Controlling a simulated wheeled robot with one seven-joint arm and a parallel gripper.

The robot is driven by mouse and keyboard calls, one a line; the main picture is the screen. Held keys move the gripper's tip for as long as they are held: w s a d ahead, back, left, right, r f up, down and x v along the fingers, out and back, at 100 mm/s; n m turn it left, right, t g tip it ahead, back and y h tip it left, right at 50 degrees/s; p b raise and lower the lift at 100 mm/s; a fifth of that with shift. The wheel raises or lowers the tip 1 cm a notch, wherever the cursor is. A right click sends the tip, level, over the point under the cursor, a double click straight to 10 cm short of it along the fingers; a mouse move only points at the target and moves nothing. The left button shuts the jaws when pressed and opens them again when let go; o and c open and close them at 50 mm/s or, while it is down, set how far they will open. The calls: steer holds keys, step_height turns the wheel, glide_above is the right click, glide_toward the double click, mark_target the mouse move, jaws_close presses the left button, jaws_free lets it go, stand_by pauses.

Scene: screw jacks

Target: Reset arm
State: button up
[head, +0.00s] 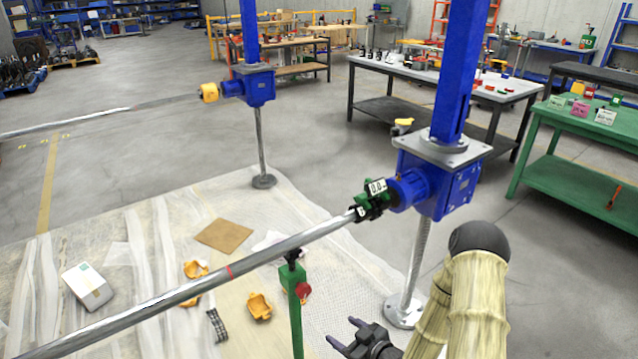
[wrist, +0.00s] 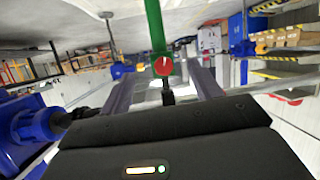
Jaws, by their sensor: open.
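My gripper (head: 358,336) is low at the bottom of the head view, right of the green stand, at the end of my arm in its pale cover. Its two fingers are apart with nothing seen held between them. In the wrist view, my gripper's fingers (wrist: 165,95) reach toward the green stand (wrist: 154,25), which has a red knob (wrist: 164,66). The green stand (head: 292,300) also shows in the head view, upright under the long metal shaft (head: 200,284). I cannot tell the exact gap between fingers and stand.
Another blue jack (head: 258,87) stands farther back. Plastic sheeting with yellow parts (head: 258,306) and cardboard (head: 223,235) covers the floor. A green table (head: 580,180) is at right.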

steer(key=s+d+r+m+g+h, duration=0.25)
steer(key=d+r+g+h, duration=0.35)
steer(key=r, duration=0.4)
steer(key=s+d+r+m+g+h, duration=0.1)
steer(key=s+r+m+g+h, duration=0.15)
steer(key=s+r+m, duration=0.6)
steer(key=s+r+n+p, duration=0.2)
steer(key=s+r+p, duration=0.1)
steer(key=r+p, duration=1)
step_height(320, 180, up, 2)
steer(key=shift+n, duration=0.3)
